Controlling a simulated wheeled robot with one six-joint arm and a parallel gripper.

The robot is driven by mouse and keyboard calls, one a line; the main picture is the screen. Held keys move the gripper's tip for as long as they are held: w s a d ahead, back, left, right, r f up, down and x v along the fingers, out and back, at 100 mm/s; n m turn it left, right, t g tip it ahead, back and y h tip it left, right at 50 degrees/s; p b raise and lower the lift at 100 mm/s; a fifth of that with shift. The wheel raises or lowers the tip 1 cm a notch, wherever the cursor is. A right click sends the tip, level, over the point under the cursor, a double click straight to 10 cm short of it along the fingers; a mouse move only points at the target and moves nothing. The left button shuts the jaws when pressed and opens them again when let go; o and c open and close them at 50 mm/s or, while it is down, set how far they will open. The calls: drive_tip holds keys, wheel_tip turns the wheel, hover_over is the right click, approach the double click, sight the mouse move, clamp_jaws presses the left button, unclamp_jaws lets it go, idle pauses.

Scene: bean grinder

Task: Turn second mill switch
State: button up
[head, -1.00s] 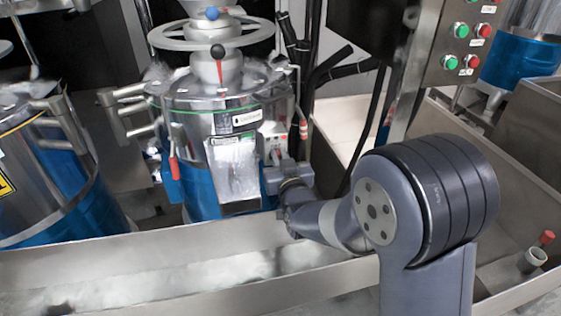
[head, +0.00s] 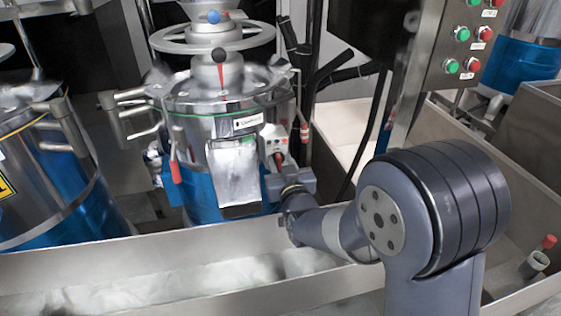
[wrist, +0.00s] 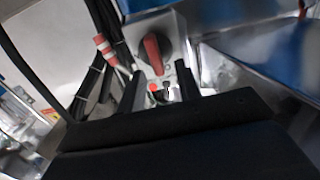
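The mill (head: 210,130) is a steel drum with a blue lower part, left of centre in the head view. A pale switch box (head: 272,143) is on its right front side. In the wrist view, the switch box (wrist: 170,25) carries a red rotary knob (wrist: 152,52) on a dark round base. My gripper (wrist: 160,80) is open, its two dark fingers apart below the knob, which shows beyond the gap between them. I cannot tell whether either finger touches it. In the head view, my gripper (head: 278,162) is close to the box, its fingertips hard to make out.
A steel trough (head: 160,270) runs across the front below the mill. Another mill (head: 50,170) stands at the left. A panel with green and red buttons (head: 462,45) is at the upper right. Black cables (head: 335,70) and a red-banded rod (wrist: 103,48) are close by.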

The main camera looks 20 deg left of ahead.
drive_tip(key=v, duration=1)
drive_tip(key=shift+w+a, duration=0.1)
drive_tip(key=x, duration=1)
drive_tip(key=shift+w+a, duration=0.15)
drive_tip(key=shift+w, duration=0.25)
drive_tip(key=shift+r+m+p, duration=0.1)
drive_tip(key=shift+m+p, duration=0.4)
drive_tip(key=shift+p, duration=0.2)
drive_tip(key=shift+s+f+b, duration=0.1)
drive_tip(key=shift+f+b, duration=0.1)
drive_tip(key=shift+b, duration=0.1)
